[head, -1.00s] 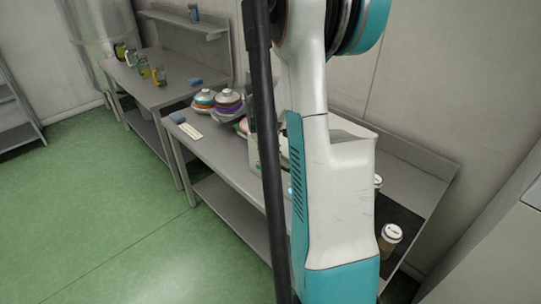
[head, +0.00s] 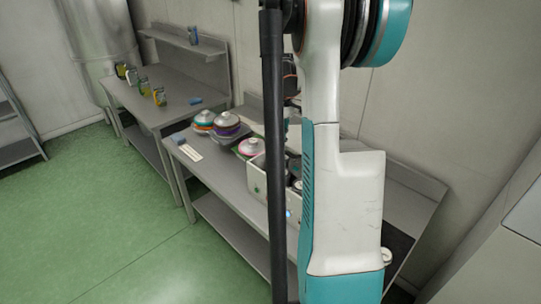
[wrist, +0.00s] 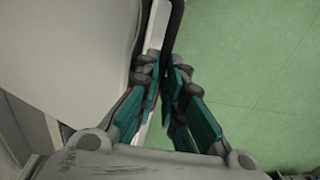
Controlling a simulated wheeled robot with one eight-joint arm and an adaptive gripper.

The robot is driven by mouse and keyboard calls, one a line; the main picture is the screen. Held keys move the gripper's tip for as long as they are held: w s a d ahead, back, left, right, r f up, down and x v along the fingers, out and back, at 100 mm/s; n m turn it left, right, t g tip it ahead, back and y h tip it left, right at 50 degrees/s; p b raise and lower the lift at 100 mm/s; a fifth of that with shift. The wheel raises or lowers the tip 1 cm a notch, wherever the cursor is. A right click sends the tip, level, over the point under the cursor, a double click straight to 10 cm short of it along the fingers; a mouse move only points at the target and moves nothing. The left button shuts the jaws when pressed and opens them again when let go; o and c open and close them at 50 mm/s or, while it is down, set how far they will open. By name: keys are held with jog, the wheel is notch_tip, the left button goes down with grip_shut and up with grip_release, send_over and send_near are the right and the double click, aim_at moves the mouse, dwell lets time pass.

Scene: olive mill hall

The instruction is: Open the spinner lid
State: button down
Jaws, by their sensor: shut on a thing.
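The spinner is a white box-shaped machine (head: 255,182) on the near bench in the head view, partly hidden behind my arm and a dark pole. Dark parts show at its top. In the wrist view, a large pale panel with a dark edge, which looks like the spinner lid (wrist: 75,60), fills the left side. My gripper (wrist: 163,80) has its teal-padded fingertips closed together at that edge and is shut on it. The exact contact is hard to see. In the head view my gripper is hidden behind my arm, and how far the lid stands open cannot be told.
A white-capped jar (head: 387,256) is at the right. Jars (head: 159,97) stand on the farther bench. Green floor (head: 90,220) is clear at left.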

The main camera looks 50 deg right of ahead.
jog(key=c, duration=2.3)
grip_release()
jog(key=r, duration=0.1)
jog(key=d+r, duration=0.1)
jog(key=shift+s+d+r, duration=0.1)
jog(key=shift+d+r, duration=0.15)
jog(key=shift+r, duration=0.15)
jog(key=o, duration=0.6)
jog(key=shift+d+f, duration=0.15)
jog(key=shift+f, duration=0.3)
jog(key=shift+r, duration=0.15)
jog(key=r, duration=1.1)
jog(key=shift+d+r, duration=0.3)
jog(key=shift+r, duration=0.1)
